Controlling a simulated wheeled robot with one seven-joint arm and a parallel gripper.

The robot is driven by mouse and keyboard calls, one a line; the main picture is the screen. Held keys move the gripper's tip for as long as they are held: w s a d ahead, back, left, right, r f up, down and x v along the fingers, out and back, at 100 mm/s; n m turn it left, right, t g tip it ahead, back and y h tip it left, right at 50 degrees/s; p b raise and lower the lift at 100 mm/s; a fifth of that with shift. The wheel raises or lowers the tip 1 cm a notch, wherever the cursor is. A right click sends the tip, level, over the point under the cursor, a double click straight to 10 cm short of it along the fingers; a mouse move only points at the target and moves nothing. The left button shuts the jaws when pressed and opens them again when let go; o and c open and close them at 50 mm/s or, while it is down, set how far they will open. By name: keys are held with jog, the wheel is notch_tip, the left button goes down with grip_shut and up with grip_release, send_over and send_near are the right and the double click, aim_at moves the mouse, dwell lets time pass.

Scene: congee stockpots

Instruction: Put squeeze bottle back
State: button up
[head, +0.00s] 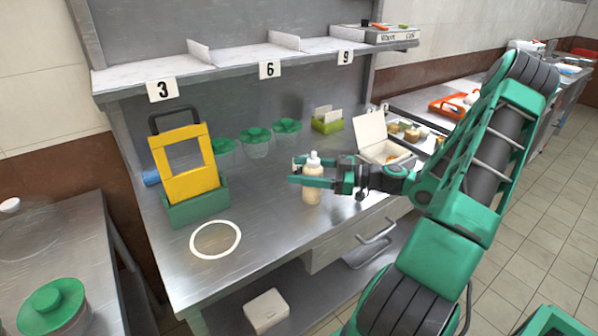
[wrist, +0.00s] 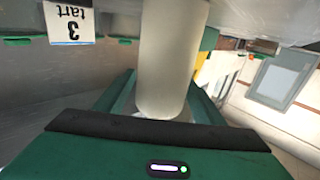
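The squeeze bottle (head: 313,192) is upright, with a pale body and a white cap, over the middle of the steel counter in the head view. My gripper (head: 303,174) reaches in from the right, with its fingers on both sides of the bottle's upper part. In the wrist view the pale bottle (wrist: 172,50) stands between the green fingers, which appear closed against it. I cannot tell whether its base touches the counter. A white ring (head: 215,258) is marked on the counter at the front left, with nothing inside it.
A yellow-and-green holder (head: 195,205) stands behind the ring. Several green-lidded tubs (head: 257,145) line the counter's back. An open white box (head: 372,135) sits near my gripper's right. A shelf (head: 230,62) with numbered tags runs above. The counter between ring and bottle is clear.

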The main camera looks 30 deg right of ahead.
jog(key=shift+d, duration=0.1)
jog(key=v, duration=1.2)
jog(key=shift+s, duration=0.1)
